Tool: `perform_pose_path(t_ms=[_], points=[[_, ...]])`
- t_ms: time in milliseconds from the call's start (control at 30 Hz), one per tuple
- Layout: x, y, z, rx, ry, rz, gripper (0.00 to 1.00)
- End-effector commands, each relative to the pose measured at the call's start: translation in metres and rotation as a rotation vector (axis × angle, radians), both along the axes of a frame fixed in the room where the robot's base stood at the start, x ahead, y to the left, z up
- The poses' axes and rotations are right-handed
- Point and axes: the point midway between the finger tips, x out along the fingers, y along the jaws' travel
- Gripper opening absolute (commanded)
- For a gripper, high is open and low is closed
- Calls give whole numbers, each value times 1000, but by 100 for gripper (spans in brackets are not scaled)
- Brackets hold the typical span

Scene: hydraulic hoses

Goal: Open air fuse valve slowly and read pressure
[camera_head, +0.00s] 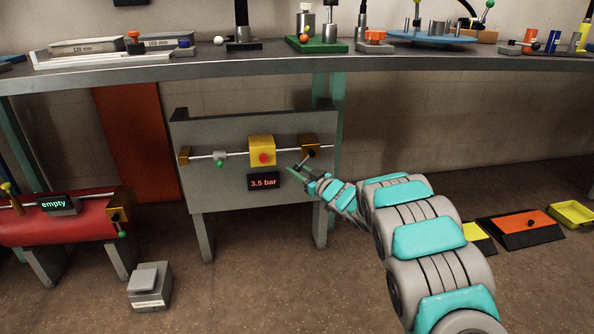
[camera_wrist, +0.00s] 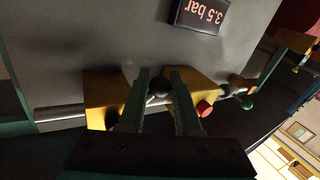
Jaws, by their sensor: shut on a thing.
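A grey panel (camera_head: 230,190) carries a horizontal pipe with a yellow block (camera_head: 262,146) that has a red button (camera_head: 263,158). A brass valve block (camera_head: 309,142) sits at the pipe's right end. The pressure display (camera_head: 263,182) below reads 3.5 bar; it appears upside down in the wrist view (camera_wrist: 201,14). My gripper (camera_head: 298,172) is in front of the panel, just below the brass block. In the wrist view my gripper (camera_wrist: 159,80) is shut on a black ball knob (camera_wrist: 158,89), between the brass block (camera_wrist: 106,92) and the yellow block (camera_wrist: 192,84).
A green-knobbed valve (camera_head: 220,158) is on the pipe's left part. A red tank (camera_head: 70,222) with a display reading empty stands at left. A grey pedal-like box (camera_head: 150,287) is on the floor. The workbench (camera_head: 120,72) overhangs behind the panel.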

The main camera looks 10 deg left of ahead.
Motion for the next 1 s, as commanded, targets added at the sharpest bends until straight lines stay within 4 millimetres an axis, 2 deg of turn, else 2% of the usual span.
perform_pose_path(t_ms=[267, 700, 1000], points=[[-1, 6, 10, 62, 15, 4, 0], [-5, 19, 32, 455, 127, 1, 0], [-5, 19, 32, 473, 128, 2, 0]])
